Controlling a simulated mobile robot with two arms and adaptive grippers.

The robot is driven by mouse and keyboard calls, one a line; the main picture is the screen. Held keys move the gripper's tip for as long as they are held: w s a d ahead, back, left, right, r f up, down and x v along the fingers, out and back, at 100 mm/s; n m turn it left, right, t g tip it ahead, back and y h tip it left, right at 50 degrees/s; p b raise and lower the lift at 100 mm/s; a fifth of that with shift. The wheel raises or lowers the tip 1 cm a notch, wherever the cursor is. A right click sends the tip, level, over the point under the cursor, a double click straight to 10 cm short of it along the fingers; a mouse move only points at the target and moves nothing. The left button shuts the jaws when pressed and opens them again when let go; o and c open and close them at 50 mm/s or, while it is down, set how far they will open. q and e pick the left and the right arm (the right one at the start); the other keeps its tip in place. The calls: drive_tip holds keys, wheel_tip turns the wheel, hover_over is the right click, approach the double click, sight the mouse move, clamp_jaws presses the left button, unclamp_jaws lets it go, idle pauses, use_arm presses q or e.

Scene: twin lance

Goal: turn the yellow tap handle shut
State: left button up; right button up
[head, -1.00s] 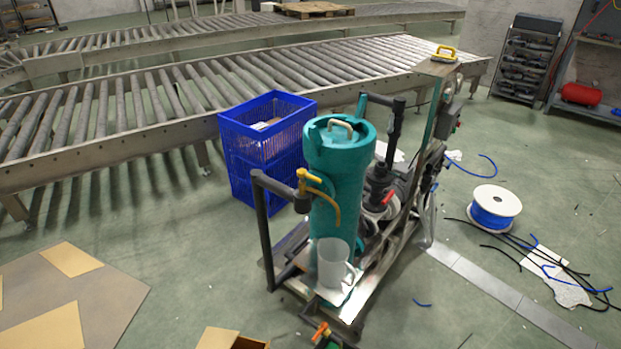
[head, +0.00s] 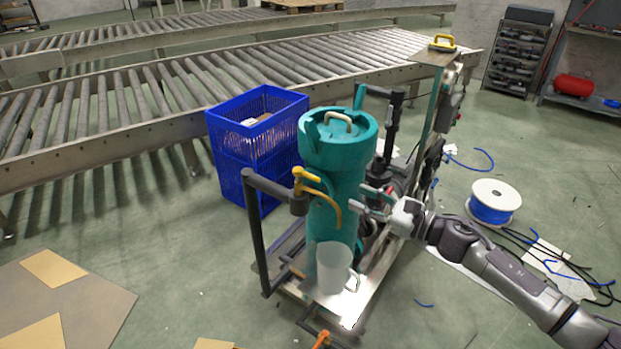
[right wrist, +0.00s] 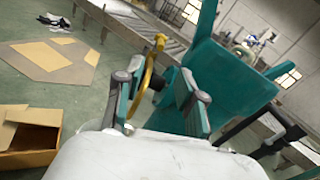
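The yellow tap handle (head: 305,174) sits on a dark pipe fitting at the left of the teal canister (head: 345,150), in the head view. A curved yellow spout (head: 337,212) runs down from it across the canister's front. My right gripper (head: 358,200) is open and empty, to the right of the canister and apart from the handle. In the right wrist view, my right gripper (right wrist: 155,95) shows its fingers spread, with the spout (right wrist: 146,82) showing between them and the handle (right wrist: 159,42) above. I cannot tell the spout's depth there. My left gripper is not in view.
A white jug (head: 333,268) stands on the cart below the spout. A dark upright pipe (head: 257,235) rises at the cart's left. A blue crate (head: 257,140) stands behind. A cable spool (head: 494,203) lies on the floor at right.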

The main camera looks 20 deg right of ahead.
sight(316, 177)
drive_tip(key=p+x, duration=0.2)
drive_tip(key=x, duration=1.1)
drive_tip(key=shift+p, duration=0.3)
clamp_jaws()
